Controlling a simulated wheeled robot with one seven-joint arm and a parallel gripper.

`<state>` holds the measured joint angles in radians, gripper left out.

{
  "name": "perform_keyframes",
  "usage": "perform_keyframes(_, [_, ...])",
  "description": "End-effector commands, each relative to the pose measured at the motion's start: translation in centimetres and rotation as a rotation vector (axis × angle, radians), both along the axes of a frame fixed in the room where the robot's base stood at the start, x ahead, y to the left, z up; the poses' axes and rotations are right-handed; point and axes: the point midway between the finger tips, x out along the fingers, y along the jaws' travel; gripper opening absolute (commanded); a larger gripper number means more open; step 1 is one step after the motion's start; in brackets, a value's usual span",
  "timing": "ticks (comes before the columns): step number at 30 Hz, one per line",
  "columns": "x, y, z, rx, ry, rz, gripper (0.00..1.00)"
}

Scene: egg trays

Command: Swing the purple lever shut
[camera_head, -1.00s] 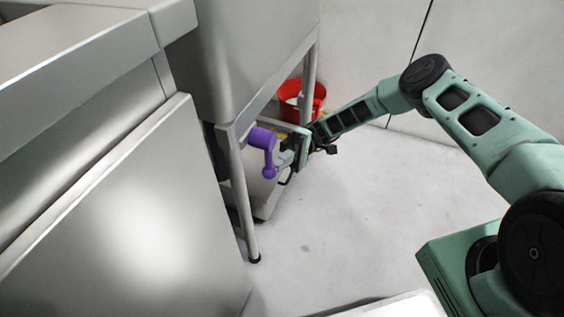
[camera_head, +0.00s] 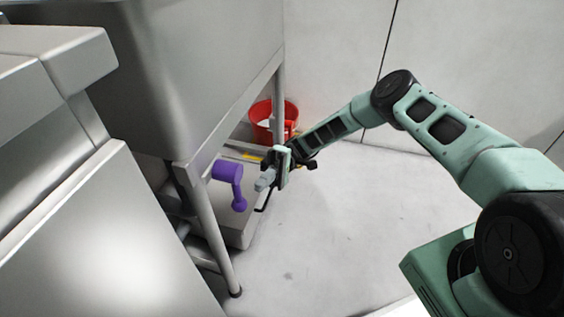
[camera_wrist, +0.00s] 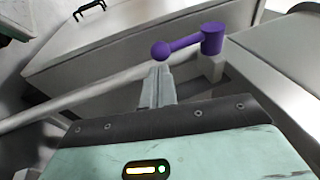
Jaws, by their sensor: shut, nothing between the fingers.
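The purple lever (camera_head: 229,178) sits under the metal sink unit, beside its front leg. Its thick round hub is at the top and its arm hangs down to a ball end. In the wrist view the lever (camera_wrist: 190,44) has its hub at right and its ball at left, just beyond my fingertips. My gripper (camera_head: 263,182) is shut and empty, a little to the right of the lever in the head view. In the wrist view my gripper (camera_wrist: 159,72) points at the ball end; I cannot tell whether it touches it.
A metal leg (camera_head: 208,222) of the sink unit stands just left of and below the lever. A grey box (camera_head: 240,234) sits low behind the lever. A red bucket (camera_head: 262,122) stands further back. The floor (camera_head: 330,230) to the right is clear.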

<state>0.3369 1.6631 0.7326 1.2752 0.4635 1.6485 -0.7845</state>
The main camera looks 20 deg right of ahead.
Motion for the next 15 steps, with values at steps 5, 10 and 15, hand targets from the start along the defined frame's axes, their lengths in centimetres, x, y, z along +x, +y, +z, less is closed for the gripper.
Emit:
perform_keyframes(5, [1.5,-1.6,-0.4,0.0,-0.002,-0.003,0.0])
perform_keyframes(10, [3.2,-3.3,-1.0,-0.001,-0.002,-0.003,0.0])
perform_keyframes(15, [4.8,-5.1,-1.5,-0.001,-0.003,-0.003,0.0])
